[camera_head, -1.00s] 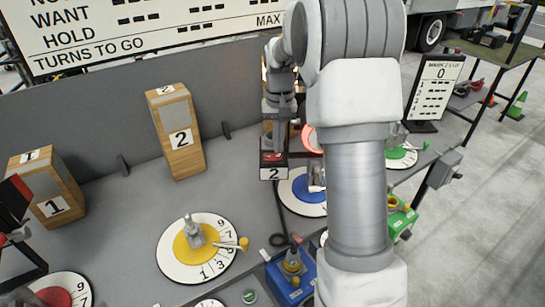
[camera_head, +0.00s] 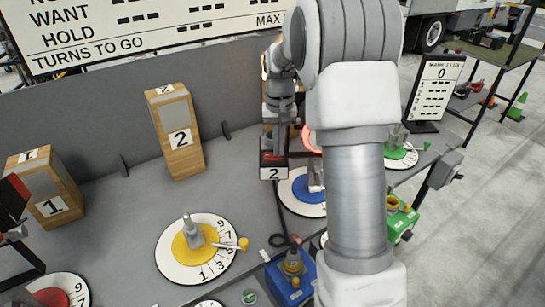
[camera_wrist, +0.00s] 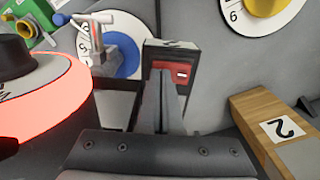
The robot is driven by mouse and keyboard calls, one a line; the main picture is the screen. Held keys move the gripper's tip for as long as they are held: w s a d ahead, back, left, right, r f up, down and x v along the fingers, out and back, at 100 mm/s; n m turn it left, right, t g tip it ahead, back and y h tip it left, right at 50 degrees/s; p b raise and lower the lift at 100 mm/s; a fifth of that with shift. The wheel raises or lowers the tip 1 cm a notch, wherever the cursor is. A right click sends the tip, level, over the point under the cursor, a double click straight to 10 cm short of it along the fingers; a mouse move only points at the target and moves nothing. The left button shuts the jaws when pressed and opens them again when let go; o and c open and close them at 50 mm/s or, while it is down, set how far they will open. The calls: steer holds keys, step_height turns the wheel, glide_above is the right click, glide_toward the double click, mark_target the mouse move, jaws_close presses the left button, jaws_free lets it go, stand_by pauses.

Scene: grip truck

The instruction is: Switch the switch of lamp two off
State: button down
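The lamp two switch box (camera_head: 274,173), black with a white 2 plate, stands behind the blue dial. Its red rocker switch (camera_wrist: 181,73) shows in the wrist view on the top of the box (camera_wrist: 170,48).
The blue dial (camera_head: 300,190) lies in front of the box, with the yellow dial (camera_head: 172,258) to its left. Wooden block 2 (camera_head: 166,115) and wooden block 1 (camera_head: 37,178) stand to the left. A score board (camera_head: 434,88) stands at the right.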

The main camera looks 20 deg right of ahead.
step_height(320, 180, up, 7)
steer(key=p, duration=0.5)
steer(key=shift+p, duration=0.35)
stand_by(0.4)
steer(key=s+a+r+n+t, duration=0.1)
steer(key=s+a+r, duration=0.2)
steer(key=s+r, duration=0.3)
steer(key=s+a+r+n+t, duration=0.1)
steer(key=s+a+r+t, duration=0.1)
steer(key=s+a+r, duration=0.4)
steer(key=s+a+f+n+t, duration=0.1)
steer(key=s+t, duration=0.1)
steer(key=s, duration=1.3)
steer(key=shift+s+a+n+t, duration=0.15)
steer(key=shift+a+n+t, duration=0.15)
steer(key=shift+n, duration=0.1)
